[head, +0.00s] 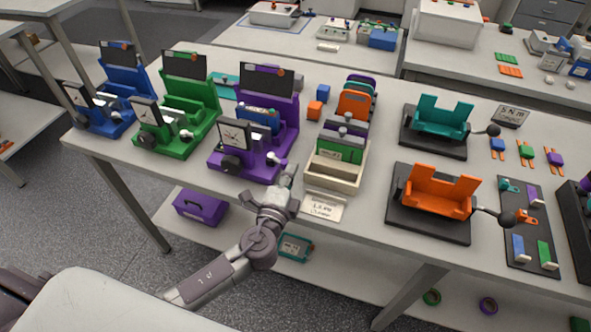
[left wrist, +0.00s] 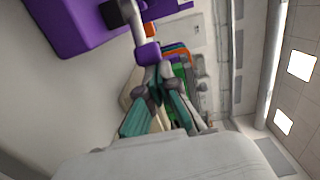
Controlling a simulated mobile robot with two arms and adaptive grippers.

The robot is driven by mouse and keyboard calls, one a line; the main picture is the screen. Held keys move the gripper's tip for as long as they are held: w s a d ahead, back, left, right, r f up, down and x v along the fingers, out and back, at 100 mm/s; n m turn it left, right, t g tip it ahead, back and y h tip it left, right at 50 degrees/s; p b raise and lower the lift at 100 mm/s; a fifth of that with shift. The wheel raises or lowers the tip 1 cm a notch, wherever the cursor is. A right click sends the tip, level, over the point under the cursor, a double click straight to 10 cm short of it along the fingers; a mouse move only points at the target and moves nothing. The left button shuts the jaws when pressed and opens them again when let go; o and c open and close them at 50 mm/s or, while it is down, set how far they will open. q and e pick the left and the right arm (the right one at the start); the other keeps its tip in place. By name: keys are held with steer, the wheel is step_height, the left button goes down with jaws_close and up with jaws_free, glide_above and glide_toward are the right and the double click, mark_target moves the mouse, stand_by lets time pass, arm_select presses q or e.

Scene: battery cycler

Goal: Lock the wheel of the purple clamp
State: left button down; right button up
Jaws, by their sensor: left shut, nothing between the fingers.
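The purple clamp (head: 283,125) stands near the table's front edge, with a blue piece (head: 258,118) in it. It has a dark knob-like wheel (head: 231,164) at its front left, a square dial (head: 236,134), and a pale lever (head: 276,158) at its front right. My left gripper (head: 288,176) is just in front of that lever, fingers shut and empty. In the left wrist view, the fingertips (left wrist: 160,76) meet close below a small purple block (left wrist: 147,53) on a pale rod; contact is unclear. The clamp's purple body (left wrist: 75,25) fills the upper left. My right gripper is not visible.
A green clamp (head: 205,100) and a blue clamp (head: 136,85) stand left of the purple one. A beige rack (head: 332,175) of coloured pieces and a label card (head: 322,209) are close to the gripper's right. Teal (head: 442,118) and orange (head: 440,190) fixtures stand further right.

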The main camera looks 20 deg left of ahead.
arm_select(q)
steer(key=m+h+b, duration=0.1)
steer(key=h, duration=0.1)
steer(key=s+a+m+h+b, duration=0.1)
steer(key=h, duration=0.1)
steer(key=shift+s+a+f+m, duration=0.15)
steer(key=shift+a+f+m, duration=0.05)
steer(key=shift+m, duration=0.1)
steer(key=m+h+b, duration=0.1)
steer(key=a+m+g+h+b, duration=0.1)
steer(key=h, duration=0.1)
steer(key=s+m+g+h+b, duration=0.1)
steer(key=b, duration=0.1)
steer(key=shift+a+h, duration=0.3)
steer(key=shift+a, duration=0.05)
steer(key=shift+s+a+r+m+g+h+b, duration=0.15)
steer(key=shift+a+m+g+h+b, duration=0.2)
steer(key=shift+m+h+b, duration=0.2)
steer(key=shift+s+a+m+g+h+b, duration=0.2)
steer(key=shift+m+g+h+b, duration=0.2)
steer(key=shift+h, duration=0.25)
steer(key=shift+a+r+m+g+h+b, duration=0.1)
steer(key=shift+a+m+g+h+b, duration=0.55)
steer(key=shift+h, duration=0.35)
steer(key=shift+s+a+r+b, duration=0.1)
steer(key=shift+s+a+b, duration=0.05)
steer(key=shift+a+b, duration=0.15)
